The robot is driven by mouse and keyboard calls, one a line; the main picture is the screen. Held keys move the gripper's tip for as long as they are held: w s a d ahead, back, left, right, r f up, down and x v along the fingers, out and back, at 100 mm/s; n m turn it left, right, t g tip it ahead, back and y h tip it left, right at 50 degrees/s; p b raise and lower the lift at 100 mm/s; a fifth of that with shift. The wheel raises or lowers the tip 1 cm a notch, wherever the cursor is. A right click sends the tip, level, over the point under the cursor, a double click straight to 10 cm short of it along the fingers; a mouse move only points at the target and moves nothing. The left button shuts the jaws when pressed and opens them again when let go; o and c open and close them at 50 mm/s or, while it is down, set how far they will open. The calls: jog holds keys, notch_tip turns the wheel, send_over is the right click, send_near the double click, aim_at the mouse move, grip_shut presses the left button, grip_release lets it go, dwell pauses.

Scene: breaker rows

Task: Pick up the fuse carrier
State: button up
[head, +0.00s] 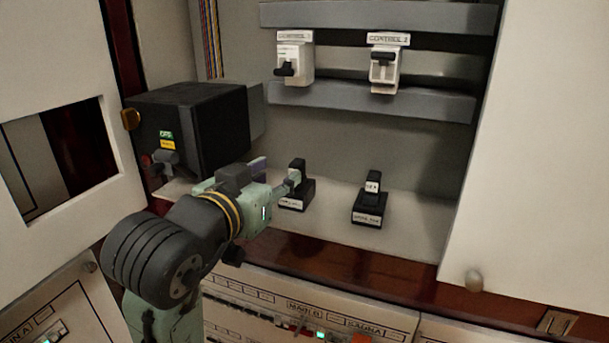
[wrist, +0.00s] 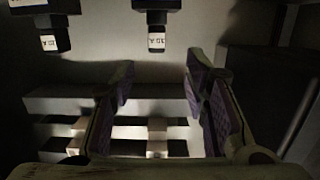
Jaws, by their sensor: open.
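Two black fuse carriers with small white labels stand upright in black bases on the cabinet ledge. The left fuse carrier (head: 297,170) is right beside my gripper (head: 276,177) in the head view. The right fuse carrier (head: 372,185) stands apart from it. The wrist view appears upside down; a fuse carrier (wrist: 157,38) shows at top centre, beyond the fingertips of my gripper (wrist: 160,78), and another (wrist: 48,40) at top left. My gripper is open, with nothing between its purple-padded fingers. I cannot tell whether a finger touches the left carrier.
A black box (head: 190,125) with coloured labels stands left of my gripper. Two white breakers (head: 295,62) (head: 384,72) sit above between grey rails (head: 370,100). The open cabinet door (head: 545,150) bounds the right side. Ledge space between the carriers is clear.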

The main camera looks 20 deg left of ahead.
aim_at(293, 165)
jog(key=w, duration=0.3)
jog(key=w+f+p, duration=0.1)
jog(key=w, duration=0.2)
jog(key=w+p, duration=0.1)
jog(key=w, duration=0.2)
jog(key=shift+d+f, duration=0.2)
jog(key=shift+d, duration=0.15)
grip_shut()
